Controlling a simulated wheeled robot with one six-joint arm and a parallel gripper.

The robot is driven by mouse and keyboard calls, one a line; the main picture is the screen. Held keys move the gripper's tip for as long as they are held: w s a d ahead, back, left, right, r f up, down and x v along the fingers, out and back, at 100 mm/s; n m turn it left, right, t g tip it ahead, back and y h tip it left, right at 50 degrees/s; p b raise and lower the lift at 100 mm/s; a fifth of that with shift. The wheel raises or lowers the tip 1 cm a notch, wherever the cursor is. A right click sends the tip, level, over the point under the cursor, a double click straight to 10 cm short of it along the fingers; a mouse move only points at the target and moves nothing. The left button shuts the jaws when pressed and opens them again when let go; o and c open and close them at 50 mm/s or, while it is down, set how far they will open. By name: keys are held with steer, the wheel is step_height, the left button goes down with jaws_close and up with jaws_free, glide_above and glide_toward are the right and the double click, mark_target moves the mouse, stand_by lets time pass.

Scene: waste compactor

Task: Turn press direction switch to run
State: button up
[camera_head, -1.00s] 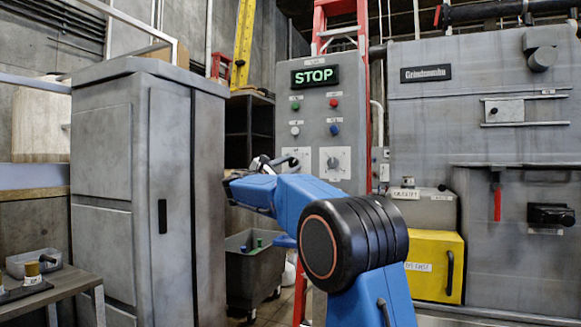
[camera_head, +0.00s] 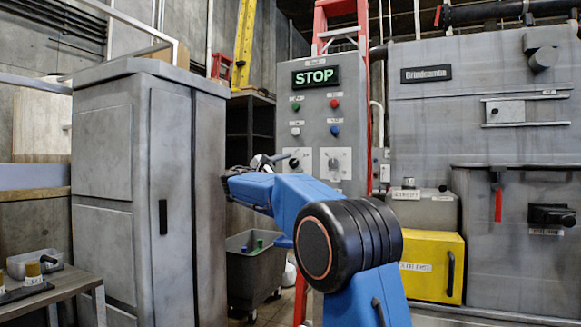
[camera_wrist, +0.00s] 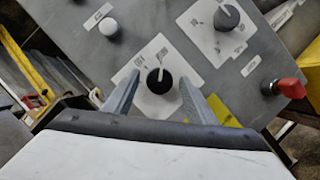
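The grey control panel (camera_head: 312,112) bears a lit STOP display (camera_head: 315,76). Low on it are two rotary switches on white plates: a black knob (camera_head: 294,163) at left and a grey knob (camera_head: 333,163) at right. Their labels are too small to read, so I cannot tell which is the press direction switch. In the wrist view, the black knob (camera_wrist: 159,84) lies between the fingertips of my gripper (camera_wrist: 159,76), which is open with a gap on both sides. The grey knob (camera_wrist: 227,18) is up and right of it.
Green (camera_head: 296,106), red (camera_head: 334,103), white (camera_head: 295,131) and blue (camera_head: 335,131) buttons sit above the switches. A red knob (camera_wrist: 290,88) is right of them in the wrist view. A grey cabinet (camera_head: 150,190) stands left; a yellow box (camera_head: 432,266) is right.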

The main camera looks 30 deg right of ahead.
steer(key=v, duration=1.7)
steer(key=shift+a, duration=0.15)
